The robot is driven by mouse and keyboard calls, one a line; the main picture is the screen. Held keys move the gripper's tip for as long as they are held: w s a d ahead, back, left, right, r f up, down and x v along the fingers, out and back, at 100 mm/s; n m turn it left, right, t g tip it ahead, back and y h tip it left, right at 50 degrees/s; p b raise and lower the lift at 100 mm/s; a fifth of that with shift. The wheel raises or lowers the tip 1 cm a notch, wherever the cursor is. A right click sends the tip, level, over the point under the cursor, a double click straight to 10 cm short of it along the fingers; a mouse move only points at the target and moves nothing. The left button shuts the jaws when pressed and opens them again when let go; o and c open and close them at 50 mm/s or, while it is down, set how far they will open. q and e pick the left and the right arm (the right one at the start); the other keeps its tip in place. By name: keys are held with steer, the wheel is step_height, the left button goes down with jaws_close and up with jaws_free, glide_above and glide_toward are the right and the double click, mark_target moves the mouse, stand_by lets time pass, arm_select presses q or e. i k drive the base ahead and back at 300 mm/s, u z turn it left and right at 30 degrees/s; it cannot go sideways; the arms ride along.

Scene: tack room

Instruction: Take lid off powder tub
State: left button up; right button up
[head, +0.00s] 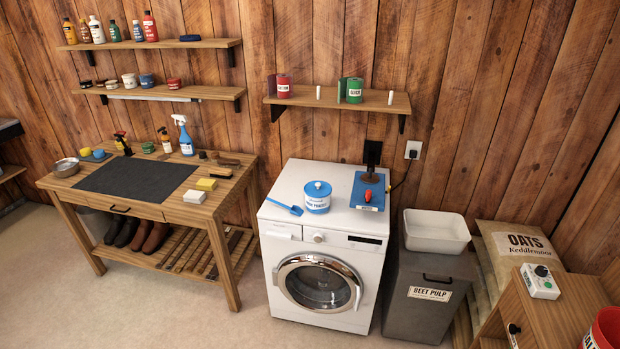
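The powder tub (317,203) stands upright on top of the white washing machine (338,215). It is a round tub with a blue and white label. Its blue lid (318,186), with a small knob on top, sits on the tub. A blue scoop (284,205) lies on the machine top just left of the tub. Neither of my grippers shows in the head view.
A blue board (368,192) with a red-handled switch lies right of the tub. A shelf (338,102) with red and green rolls hangs above. A workbench (190,212) stands left; a grey bin (424,300) with a white basin (436,232) stands right.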

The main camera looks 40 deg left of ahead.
mark_target(315, 207)
steer(key=u, duration=0.8)
steer(key=i, duration=1.5)
steer(key=u, duration=0.75)
